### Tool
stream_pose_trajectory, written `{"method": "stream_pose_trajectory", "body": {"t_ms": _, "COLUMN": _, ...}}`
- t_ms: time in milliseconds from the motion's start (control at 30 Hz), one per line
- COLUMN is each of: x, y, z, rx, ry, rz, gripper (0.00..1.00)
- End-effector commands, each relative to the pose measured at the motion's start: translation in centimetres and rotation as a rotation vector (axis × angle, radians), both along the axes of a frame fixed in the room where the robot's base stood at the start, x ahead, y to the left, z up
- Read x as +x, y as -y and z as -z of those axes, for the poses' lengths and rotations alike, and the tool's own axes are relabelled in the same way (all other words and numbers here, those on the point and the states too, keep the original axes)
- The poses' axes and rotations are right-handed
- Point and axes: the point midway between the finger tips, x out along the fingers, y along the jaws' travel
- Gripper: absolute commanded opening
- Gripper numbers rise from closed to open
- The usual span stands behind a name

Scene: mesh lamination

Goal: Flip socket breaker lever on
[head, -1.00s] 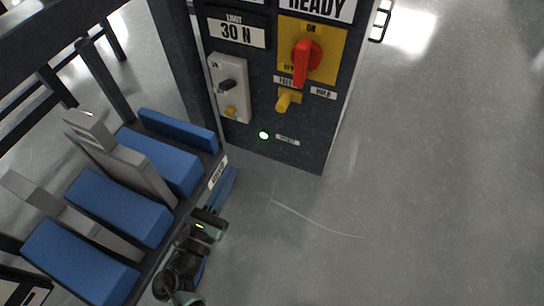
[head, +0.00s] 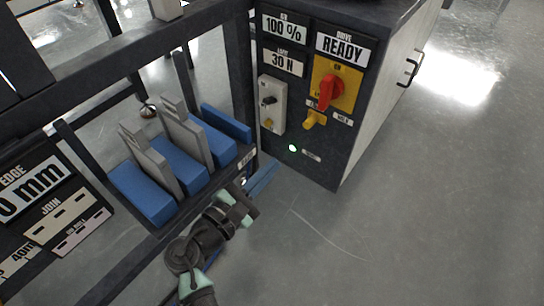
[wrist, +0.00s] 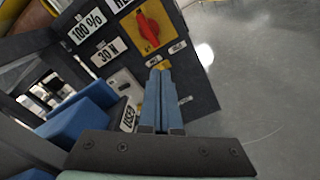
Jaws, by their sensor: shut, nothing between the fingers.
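The dark control panel (head: 325,165) stands ahead. I cannot tell for sure that this is the socket breaker. Right of it a red handle (head: 327,90) on a yellow plate points down, away from the ON label. A yellow lever (head: 313,120) sits under it. My gripper (head: 272,166) is shut and empty, below and apart from the panel's controls. In the wrist view its blue fingers (wrist: 160,72) lie together, overlapping the yellow lever and partly hiding the panel.
A rack with blue blocks (head: 145,195) and upright grey plates (head: 185,140) stands left, close to my arm. Its dark frame edge (head: 150,250) runs beside the arm. A lit green lamp (head: 292,148) is low on the panel. The floor (head: 430,200) to the right is clear.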

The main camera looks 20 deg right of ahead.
Motion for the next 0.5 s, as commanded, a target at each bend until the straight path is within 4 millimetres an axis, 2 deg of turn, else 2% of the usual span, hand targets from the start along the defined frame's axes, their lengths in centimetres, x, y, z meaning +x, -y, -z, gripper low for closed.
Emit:
{"method": "stream_pose_trajectory", "body": {"t_ms": 33, "x": 0.3, "y": 0.0, "z": -1.4, "rx": 0.027, "ry": 0.024, "rz": -0.004, "gripper": 0.0}}
{"method": "stream_pose_trajectory", "body": {"t_ms": 200, "x": 0.9, "y": 0.0, "z": -3.1, "rx": 0.096, "ry": 0.078, "rz": -0.016, "gripper": 0.0}}
{"method": "stream_pose_trajectory", "body": {"t_ms": 500, "x": 1.2, "y": 0.0, "z": -3.7, "rx": 0.127, "ry": 0.103, "rz": -0.022, "gripper": 0.0}}
